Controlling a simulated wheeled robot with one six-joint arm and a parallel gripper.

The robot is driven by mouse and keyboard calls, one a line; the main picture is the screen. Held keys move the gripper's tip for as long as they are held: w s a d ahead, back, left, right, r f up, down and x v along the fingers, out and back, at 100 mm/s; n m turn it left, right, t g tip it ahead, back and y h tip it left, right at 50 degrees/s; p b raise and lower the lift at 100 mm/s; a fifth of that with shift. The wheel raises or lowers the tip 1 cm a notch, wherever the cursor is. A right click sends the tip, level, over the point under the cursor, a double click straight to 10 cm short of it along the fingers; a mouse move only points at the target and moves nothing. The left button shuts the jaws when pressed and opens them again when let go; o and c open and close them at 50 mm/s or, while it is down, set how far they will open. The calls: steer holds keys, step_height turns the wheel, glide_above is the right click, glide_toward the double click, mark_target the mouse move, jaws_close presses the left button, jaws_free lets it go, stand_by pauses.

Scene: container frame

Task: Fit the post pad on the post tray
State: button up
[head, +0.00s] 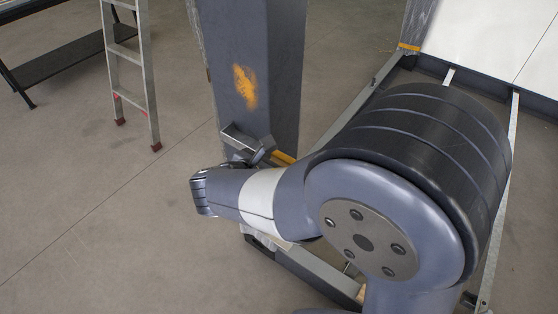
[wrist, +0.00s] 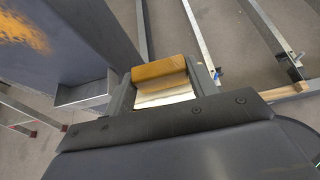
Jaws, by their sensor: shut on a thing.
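The post pad (wrist: 160,72) is an orange-brown block with a pale face towards me, in the middle of the wrist view. My gripper (wrist: 163,82) is shut on it, with a dark finger on each side. The post tray (wrist: 86,92) is a small grey metal ledge on the dark post, left of the pad. It also shows in the head view (head: 236,139), low on the post, and looks empty. The pad is beside the tray, and I see no contact; the height gap is hard to judge. In the head view my forearm hides most of the gripper.
The dark post (head: 256,65) with an orange paint patch stands behind the tray. Metal frame rails (head: 345,112) run along the floor to the right. A ladder (head: 130,70) and a dark bench (head: 60,68) stand at left. Floor between ladder and post is clear.

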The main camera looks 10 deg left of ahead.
steer(key=shift+f+b, duration=0.65)
steer(key=shift+f, duration=0.55)
steer(key=o, duration=1.3)
steer(key=shift+o, duration=0.2)
steer(key=v, duration=1.1)
steer(key=shift+p, duration=0.35)
steer(key=shift+w, duration=0.2)
